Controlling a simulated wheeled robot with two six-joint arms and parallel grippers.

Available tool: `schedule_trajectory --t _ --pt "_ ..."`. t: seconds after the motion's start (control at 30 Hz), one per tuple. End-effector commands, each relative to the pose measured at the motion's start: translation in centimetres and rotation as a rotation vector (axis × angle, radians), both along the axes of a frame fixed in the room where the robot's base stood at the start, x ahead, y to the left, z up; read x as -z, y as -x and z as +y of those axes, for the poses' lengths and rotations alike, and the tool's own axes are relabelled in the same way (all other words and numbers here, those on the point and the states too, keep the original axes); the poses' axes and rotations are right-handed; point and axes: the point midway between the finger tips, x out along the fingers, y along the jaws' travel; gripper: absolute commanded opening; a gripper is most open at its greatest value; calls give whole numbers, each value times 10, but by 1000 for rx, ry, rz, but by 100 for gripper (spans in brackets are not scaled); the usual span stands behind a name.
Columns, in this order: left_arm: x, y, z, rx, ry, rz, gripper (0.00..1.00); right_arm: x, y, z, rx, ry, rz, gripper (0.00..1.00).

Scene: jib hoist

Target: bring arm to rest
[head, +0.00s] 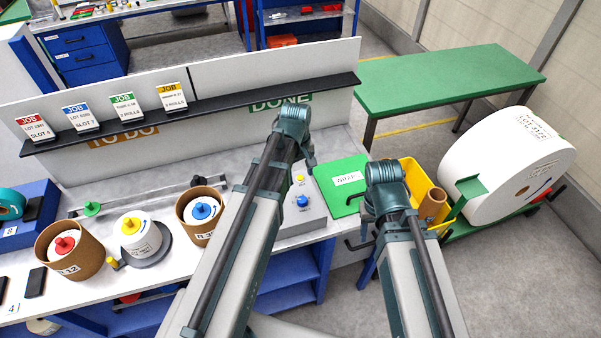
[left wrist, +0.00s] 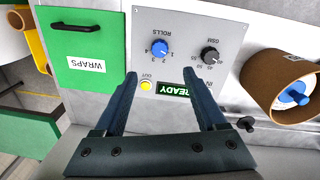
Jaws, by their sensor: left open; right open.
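My left arm reaches up over the bench's right part in the head view, and its gripper (head: 293,130) is mostly hidden by its own wrist. In the left wrist view the left gripper (left wrist: 160,76) is open and empty, its two fingers apart over the grey control box (left wrist: 210,25). The blue ROLLS knob (left wrist: 160,47) and yellow OUT button (left wrist: 146,86) show between the fingers. A green READY display (left wrist: 174,89) is partly behind the right finger. My right gripper (head: 386,178) is open beside the yellow bin; its fingers are largely hidden by its arm.
A green WRAPS lid (head: 340,183) with a black handle lies beside the box. The yellow bin (head: 424,183) and a large white roll (head: 500,165) stand right. Cored rolls (head: 205,212) stand on the bench left of my left arm. A green table (head: 450,85) is behind.

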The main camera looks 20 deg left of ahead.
Motion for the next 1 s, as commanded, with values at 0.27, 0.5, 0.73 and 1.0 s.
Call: schedule_trajectory --t 0.27,0.5,0.73,1.0 --pt "-12 1 0 0 0 0 73 -12 0 0 0 0 1 50" --pt "-11 0 0 0 0 0 73 -11 0 0 0 0 1 50" --pt "-5 5 -5 29 -4 2 73 -5 0 0 0 0 0 50" --pt "68 73 -71 560 -71 40 73 68 0 0 -6 1 0 50"
